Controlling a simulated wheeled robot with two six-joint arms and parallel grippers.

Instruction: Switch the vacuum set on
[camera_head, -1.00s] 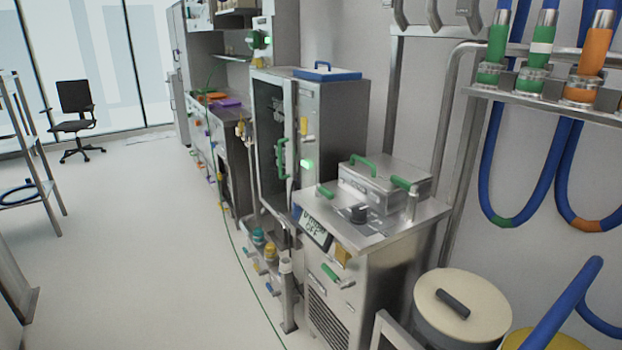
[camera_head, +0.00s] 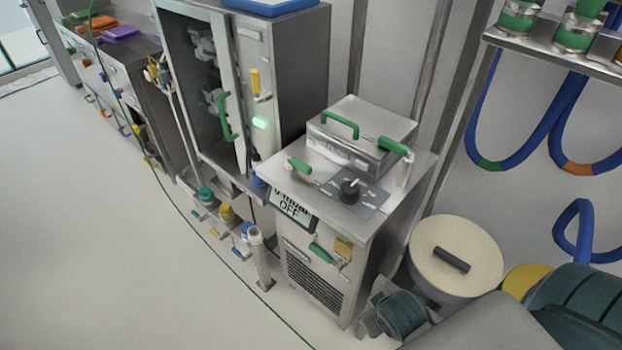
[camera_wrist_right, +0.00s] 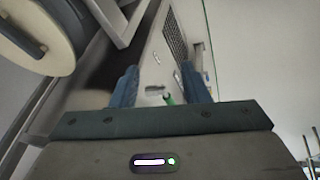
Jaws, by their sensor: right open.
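The vacuum set is a steel cabinet (camera_head: 375,258) right of centre in the head view. Its sloped display (camera_head: 292,203) reads OFF. A black round knob (camera_head: 350,190) with a pale pointer sits on a dark plate on its top. A green-handled lever (camera_head: 322,252) and a yellow tag (camera_head: 344,248) are on its front, above a vent grille. In the right wrist view my right gripper (camera_wrist_right: 159,72) has its two blue fingers apart and nothing between them; the cabinet front and a green handle (camera_wrist_right: 169,99) lie beyond. My left gripper is not in view.
A steel box (camera_head: 362,138) with green handles stands at the back of the cabinet top. A cream-lidded drum (camera_head: 455,258) stands right of the cabinet. A glass-doored cabinet (camera_head: 290,80) and floor valves stand left. A green line (camera_head: 190,222) crosses otherwise open floor.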

